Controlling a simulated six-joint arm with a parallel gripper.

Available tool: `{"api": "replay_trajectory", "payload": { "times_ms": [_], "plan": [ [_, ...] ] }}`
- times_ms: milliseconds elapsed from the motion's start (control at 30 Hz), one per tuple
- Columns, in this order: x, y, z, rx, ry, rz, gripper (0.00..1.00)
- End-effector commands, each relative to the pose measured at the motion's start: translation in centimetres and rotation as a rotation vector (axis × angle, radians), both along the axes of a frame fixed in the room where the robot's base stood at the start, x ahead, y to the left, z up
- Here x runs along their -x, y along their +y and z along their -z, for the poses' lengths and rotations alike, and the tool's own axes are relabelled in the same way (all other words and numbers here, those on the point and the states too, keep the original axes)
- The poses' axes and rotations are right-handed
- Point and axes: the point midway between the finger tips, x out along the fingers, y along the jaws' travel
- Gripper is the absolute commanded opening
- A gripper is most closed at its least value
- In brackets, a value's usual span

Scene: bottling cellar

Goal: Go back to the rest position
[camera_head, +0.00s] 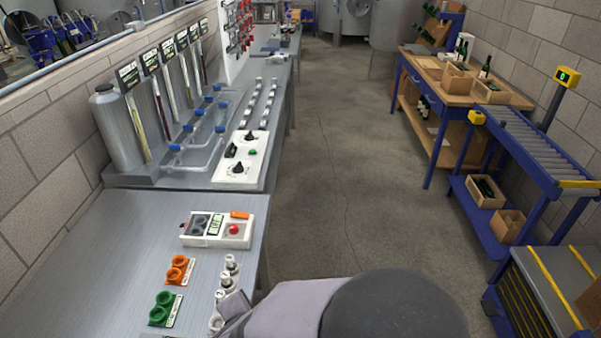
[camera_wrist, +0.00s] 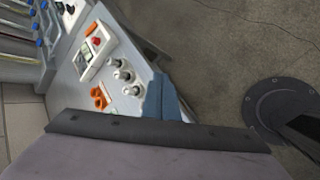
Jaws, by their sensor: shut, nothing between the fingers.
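My gripper (camera_wrist: 166,99) is shut and empty, its blue-grey fingers showing past the dark edge of its housing in the wrist view. In the head view my gripper (camera_head: 233,305) is partly hidden by my own arm at the bottom middle. It appears over the right edge of the near grey bench (camera_head: 110,260), beside a row of small white-and-grey bottle-like pieces (camera_head: 231,265). The wrist view shows these pieces (camera_wrist: 122,75) just left of the fingers. I cannot tell how high the gripper is above the bench.
A white tester with a red button (camera_head: 234,230), an orange holder (camera_head: 179,269) and a green holder (camera_head: 164,309) sit on the near bench. Glass columns stand behind. The floor (camera_head: 330,170) is clear; a wooden-topped table (camera_head: 437,73) and roller conveyor (camera_head: 535,150) stand right.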

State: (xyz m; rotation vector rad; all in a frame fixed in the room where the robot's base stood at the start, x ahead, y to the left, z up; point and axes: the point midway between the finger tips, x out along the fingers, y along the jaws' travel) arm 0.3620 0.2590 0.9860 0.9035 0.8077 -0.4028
Motion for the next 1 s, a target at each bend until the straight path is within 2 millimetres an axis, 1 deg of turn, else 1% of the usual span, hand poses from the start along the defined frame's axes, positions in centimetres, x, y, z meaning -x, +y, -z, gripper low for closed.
{"api": "replay_trajectory", "payload": {
  "times_ms": [33, 67, 100, 167, 200, 267, 300, 400, 500, 533, 600, 700, 833, 1000],
  "plan": [
    [-1.3, -3.7, -0.2, -0.028, 0.026, 0.162, 0.00],
    [-1.6, -5.7, -0.3, -0.045, 0.042, 0.252, 0.00],
    [-1.8, -8.2, -0.3, -0.068, 0.065, 0.370, 0.00],
    [-1.7, -11.8, -0.2, -0.107, 0.099, 0.549, 0.00],
    [-1.4, -14.0, -0.2, -0.135, 0.121, 0.667, 0.00],
    [-0.6, -17.0, -0.1, -0.179, 0.155, 0.840, 0.00],
    [0.1, -18.8, -0.1, -0.213, 0.178, 0.955, 0.00],
    [2.3, -22.3, 0.1, -0.307, 0.233, 1.238, 0.00],
    [4.4, -24.5, 0.1, -0.413, 0.285, 1.497, 0.00],
    [5.0, -24.9, 0.1, -0.445, 0.299, 1.568, 0.00],
    [6.1, -25.6, 0.1, -0.519, 0.329, 1.715, 0.00],
    [7.3, -26.0, -0.1, -0.613, 0.365, 1.881, 0.00],
    [7.9, -26.0, -0.3, -0.704, 0.393, 2.018, 0.00],
    [8.2, -26.0, -0.4, -0.751, 0.409, 2.084, 0.00]
  ]
}}
